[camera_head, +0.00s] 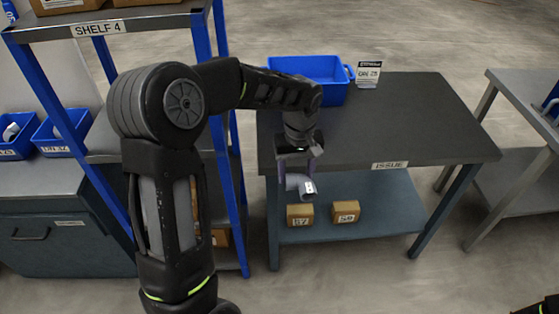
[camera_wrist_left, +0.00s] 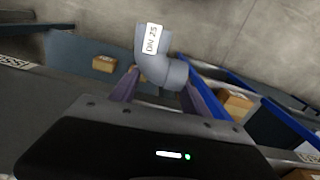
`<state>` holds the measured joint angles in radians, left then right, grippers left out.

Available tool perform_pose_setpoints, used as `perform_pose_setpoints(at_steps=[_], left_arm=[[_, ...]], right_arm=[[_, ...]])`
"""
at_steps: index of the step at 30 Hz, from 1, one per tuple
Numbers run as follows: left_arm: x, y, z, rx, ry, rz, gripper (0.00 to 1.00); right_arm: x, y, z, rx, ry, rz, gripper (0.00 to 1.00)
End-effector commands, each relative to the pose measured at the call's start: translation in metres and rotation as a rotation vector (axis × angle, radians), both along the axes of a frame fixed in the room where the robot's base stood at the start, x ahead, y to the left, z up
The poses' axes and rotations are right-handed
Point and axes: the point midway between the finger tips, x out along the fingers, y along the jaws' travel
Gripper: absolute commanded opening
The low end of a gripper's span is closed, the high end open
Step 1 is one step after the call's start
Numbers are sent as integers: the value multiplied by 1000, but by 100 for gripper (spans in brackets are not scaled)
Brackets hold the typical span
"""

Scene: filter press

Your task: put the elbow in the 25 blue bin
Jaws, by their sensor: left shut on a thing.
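My left gripper (camera_head: 298,172) is shut on a grey pipe elbow (camera_head: 302,189), held in the air in front of the front edge of the issue table. In the left wrist view the elbow (camera_wrist_left: 158,65) sits between the two fingers (camera_wrist_left: 162,92), with a white label reading "DN 25". A blue bin (camera_head: 318,94) stands on the table at its back left, beside a small sign (camera_head: 368,74) that seems to read "DN 25". The bin's inside is partly hidden by my left arm. My right gripper is not in view; only a bit of dark arm shows at the lower right corner.
The issue table (camera_head: 425,110) has a clear dark top right of the bin. Two cardboard boxes (camera_head: 300,215) (camera_head: 345,211) lie on its lower shelf. Another grey table (camera_head: 520,95) is at right.

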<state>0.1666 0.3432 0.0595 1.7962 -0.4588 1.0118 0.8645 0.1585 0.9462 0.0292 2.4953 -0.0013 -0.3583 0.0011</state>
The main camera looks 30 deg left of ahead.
Motion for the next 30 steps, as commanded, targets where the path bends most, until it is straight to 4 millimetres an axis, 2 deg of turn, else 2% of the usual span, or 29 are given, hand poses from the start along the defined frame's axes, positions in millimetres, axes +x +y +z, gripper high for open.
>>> perform_pose_setpoints(at_steps=[1,3,6,9,12,16,30], left_arm=[[4,-15,-22,-2,13,-151,13],[7,-35,-49,-3,16,-350,13],[6,-59,-81,-6,14,-541,13],[-1,-78,-104,-10,11,-653,13],[-6,-91,-118,-14,7,-709,13],[-9,-97,-125,-17,3,-731,13],[-9,-96,-124,-16,4,-727,13]], right_arm=[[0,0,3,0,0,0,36],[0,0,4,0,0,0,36],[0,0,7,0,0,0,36],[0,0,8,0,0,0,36],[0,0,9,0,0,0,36],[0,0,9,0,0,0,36],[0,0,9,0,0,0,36]])
